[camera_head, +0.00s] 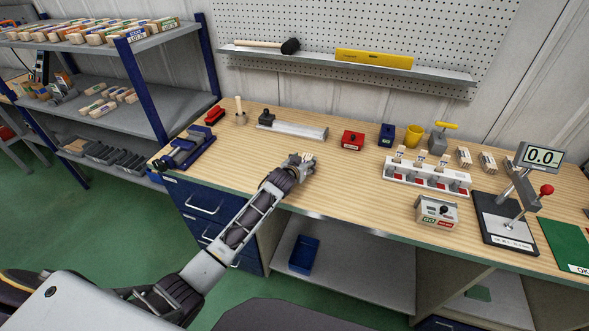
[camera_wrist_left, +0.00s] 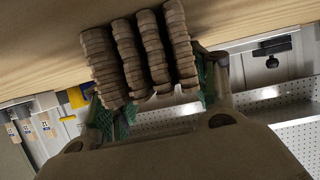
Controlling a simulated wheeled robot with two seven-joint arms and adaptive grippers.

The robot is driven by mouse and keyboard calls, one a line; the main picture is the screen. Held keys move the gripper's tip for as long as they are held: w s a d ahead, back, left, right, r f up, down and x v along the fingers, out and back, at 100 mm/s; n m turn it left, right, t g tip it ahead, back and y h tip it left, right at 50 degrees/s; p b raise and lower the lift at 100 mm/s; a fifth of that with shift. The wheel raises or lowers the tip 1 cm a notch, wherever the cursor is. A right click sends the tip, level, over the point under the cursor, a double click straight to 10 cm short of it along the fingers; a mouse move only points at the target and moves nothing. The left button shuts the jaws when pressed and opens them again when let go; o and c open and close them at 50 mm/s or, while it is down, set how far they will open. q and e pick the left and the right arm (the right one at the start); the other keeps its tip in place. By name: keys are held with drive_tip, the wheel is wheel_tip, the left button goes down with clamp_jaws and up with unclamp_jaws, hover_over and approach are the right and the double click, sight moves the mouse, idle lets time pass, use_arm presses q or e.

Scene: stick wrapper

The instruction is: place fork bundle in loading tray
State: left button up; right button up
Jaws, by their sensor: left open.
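My left gripper (camera_head: 302,160) is over the front-middle of the wooden bench, its fingers open. In the left wrist view, a brown fork bundle (camera_wrist_left: 140,52) shows end-on as several ribbed columns of tines between the green-padded fingers (camera_wrist_left: 152,92). In the head view only a small pale part of the bundle (camera_head: 308,156) shows. I cannot tell whether the pads touch it. A long grey tray (camera_head: 300,132) with a black knobbed block at its left end lies behind the gripper; it looks like the loading tray. Its bar also shows in the wrist view (camera_wrist_left: 244,46). My right gripper is not in view.
A white rack (camera_head: 425,178) with red slots and labelled bundles stands to the right, near a control box (camera_head: 436,210) and a press with a display (camera_head: 541,157). A red box (camera_head: 352,140) stands right of the tray. Blue equipment (camera_head: 188,148) occupies the left end.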

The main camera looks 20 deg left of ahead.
sight(304, 161)
use_arm(q)
drive_tip(key=shift+v, duration=6)
drive_tip(key=shift+r, duration=0.15)
